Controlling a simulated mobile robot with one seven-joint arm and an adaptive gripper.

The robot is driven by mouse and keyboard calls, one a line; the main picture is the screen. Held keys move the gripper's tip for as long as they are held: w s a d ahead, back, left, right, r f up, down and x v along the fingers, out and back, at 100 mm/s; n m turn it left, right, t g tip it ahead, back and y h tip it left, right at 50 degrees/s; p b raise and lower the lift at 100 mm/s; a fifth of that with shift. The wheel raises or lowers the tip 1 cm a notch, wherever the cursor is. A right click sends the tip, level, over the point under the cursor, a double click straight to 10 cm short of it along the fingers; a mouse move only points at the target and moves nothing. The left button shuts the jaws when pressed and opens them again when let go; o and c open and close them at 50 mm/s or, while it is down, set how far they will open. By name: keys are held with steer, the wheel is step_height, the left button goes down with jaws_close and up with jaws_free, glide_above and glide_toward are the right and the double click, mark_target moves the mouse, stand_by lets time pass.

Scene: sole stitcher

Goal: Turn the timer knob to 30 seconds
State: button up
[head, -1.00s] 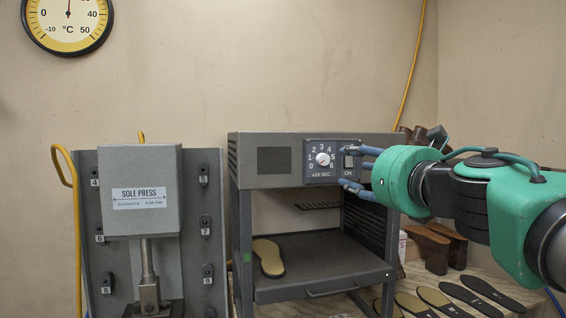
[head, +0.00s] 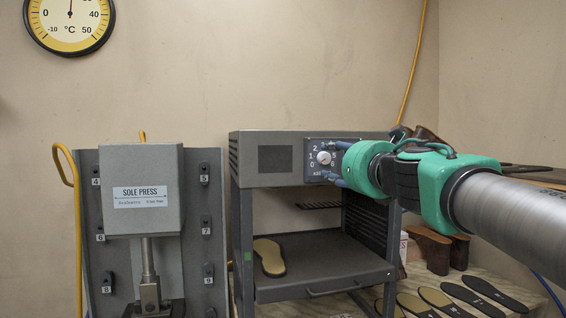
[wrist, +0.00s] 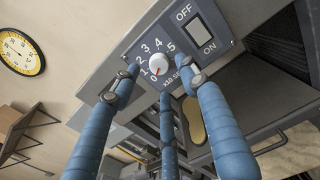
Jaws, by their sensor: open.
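The timer knob (wrist: 159,64) is a small white round knob on a dark control panel (head: 313,143) at the front top of the grey machine. It also shows in the head view (head: 324,157). The dial around it runs 0 to 6, marked x10 SEC. In the wrist view its red mark points to the lower left, near 0 and 1. My gripper (wrist: 160,78) has three blue fingers, spread open, with tips around the knob's sides and lower edge. I cannot tell whether any finger touches it. In the head view my gripper (head: 338,163) hides the panel's right part.
An OFF/ON switch (wrist: 199,31) sits beside the dial, close to one finger. Below, a tan sole (head: 268,257) lies on the machine's shelf (head: 325,265). A sole press (head: 140,190) stands at the left. Several soles (head: 440,298) lie on the bench at the right.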

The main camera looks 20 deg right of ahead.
mark_target(326, 160)
steer(key=shift+w, duration=1.95)
steer(key=shift+c, duration=0.2)
steer(key=shift+f, duration=0.1)
jaws_close()
